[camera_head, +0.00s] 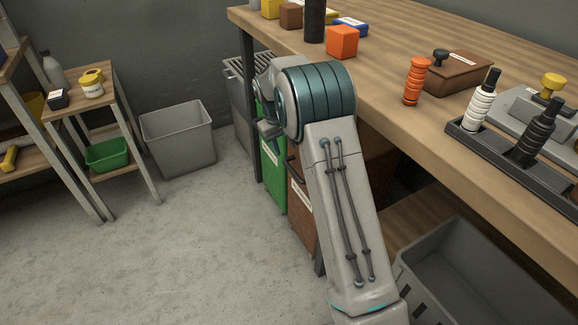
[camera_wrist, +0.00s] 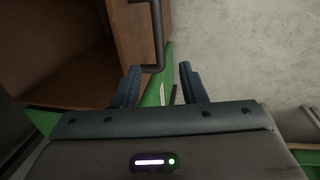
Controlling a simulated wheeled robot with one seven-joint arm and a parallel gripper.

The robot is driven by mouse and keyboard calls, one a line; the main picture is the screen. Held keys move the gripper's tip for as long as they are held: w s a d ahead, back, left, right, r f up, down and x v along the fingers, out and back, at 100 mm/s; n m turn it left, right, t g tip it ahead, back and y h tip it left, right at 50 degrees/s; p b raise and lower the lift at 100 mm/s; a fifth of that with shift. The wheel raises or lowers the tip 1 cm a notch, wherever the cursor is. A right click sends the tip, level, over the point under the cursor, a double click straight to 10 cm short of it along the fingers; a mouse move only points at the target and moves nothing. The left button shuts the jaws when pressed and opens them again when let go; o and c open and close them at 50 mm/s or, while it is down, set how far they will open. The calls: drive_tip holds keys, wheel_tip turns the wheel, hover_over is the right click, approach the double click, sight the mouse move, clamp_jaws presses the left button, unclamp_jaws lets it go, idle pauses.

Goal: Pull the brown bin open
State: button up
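The brown bin (camera_head: 302,218) is under the workbench, partly hidden behind my arm. In the wrist view, its brown front panel (camera_wrist: 130,35) carries a dark bar handle (camera_wrist: 158,35). Left of the panel I see what looks like the bin's hollow interior, so it appears at least partly open; how far I cannot tell. My gripper (camera_wrist: 158,86) is open, with nothing visibly held. The handle's near end lies just beyond the fingertips, and whether they touch is unclear. In the head view, my gripper is mostly hidden behind my arm.
A green bin (camera_head: 273,178) stands beside the brown one and shows below my fingers in the wrist view (camera_wrist: 154,92). A grey bin (camera_head: 180,140) stands by the wall. A grey crate (camera_head: 465,275) is at lower right. The floor (camera_head: 200,250) left of the bench is clear.

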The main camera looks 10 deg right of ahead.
sight(290, 168)
drive_tip(key=f+b, duration=0.1)
drive_tip(key=f, duration=0.2)
drive_tip(key=d+f+b, duration=0.1)
drive_tip(key=f, duration=0.2)
drive_tip(key=d+f+b, duration=0.1)
drive_tip(key=f, duration=0.2)
drive_tip(key=shift+w+f, duration=0.25)
drive_tip(key=shift+w, duration=0.05)
clamp_jaws()
